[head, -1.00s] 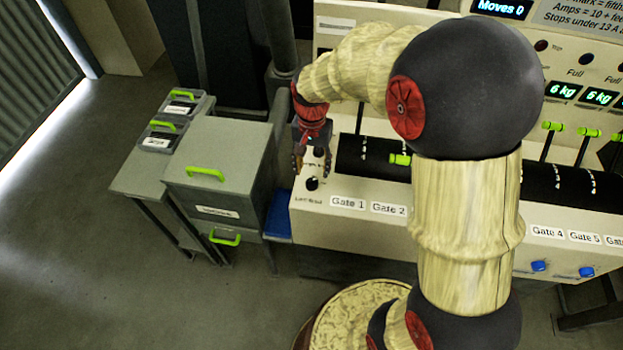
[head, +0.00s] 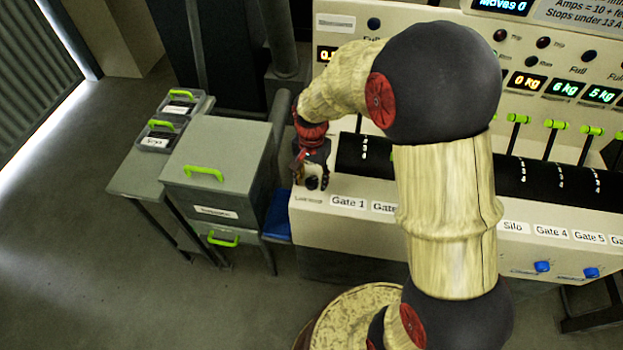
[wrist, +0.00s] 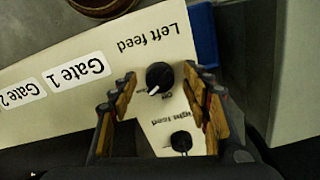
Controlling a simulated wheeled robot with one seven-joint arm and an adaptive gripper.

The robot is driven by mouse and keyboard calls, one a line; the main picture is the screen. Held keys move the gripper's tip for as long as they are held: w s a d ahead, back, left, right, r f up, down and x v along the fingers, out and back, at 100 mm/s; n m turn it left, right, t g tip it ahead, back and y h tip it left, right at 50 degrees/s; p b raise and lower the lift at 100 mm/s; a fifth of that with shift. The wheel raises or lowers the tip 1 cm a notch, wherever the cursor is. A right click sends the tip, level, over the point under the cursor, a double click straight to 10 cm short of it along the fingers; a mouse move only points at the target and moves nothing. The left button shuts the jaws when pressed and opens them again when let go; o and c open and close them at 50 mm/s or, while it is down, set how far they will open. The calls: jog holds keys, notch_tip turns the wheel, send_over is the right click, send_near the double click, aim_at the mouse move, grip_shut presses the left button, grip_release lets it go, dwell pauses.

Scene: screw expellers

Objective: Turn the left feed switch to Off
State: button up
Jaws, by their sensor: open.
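The left feed switch (wrist: 159,77) is a round black knob with a white pointer mark, on the cream panel beside the "Left feed" label. In the wrist view its pointer is toward the lower left, and an "On" mark shows just below it. My gripper (wrist: 160,82) is open, with one finger on each side of this knob and gaps between. In the head view my gripper (head: 311,178) is over the panel's left end, and the knob shows dark between the fingers. I cannot tell its setting there.
The right feed knob (wrist: 181,142) sits close by, between my fingers nearer the palm. The Gate 1 label (head: 348,202) is just to the right on the panel's front. A grey cabinet (head: 215,165) with green handles stands left of the panel. Gate levers (head: 517,119) are farther right.

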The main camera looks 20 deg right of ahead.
jog(key=c, duration=0.4)
jog(key=c, duration=0.7)
jog(key=shift+c, duration=0.4)
jog(key=shift+r+n+p, duration=0.1)
jog(key=shift+n+p, duration=0.2)
jog(key=shift+n, duration=0.1)
jog(key=n+p, duration=0.2)
jog(key=n, duration=0.2)
jog(key=shift+n+p, duration=0.3)
jog(key=shift+p, duration=0.05)
jog(key=n+p, duration=0.2)
jog(key=n, duration=0.4)
jog(key=shift+w, duration=0.1)
jog(key=shift+n, duration=0.4)
jog(key=o, duration=1.2)
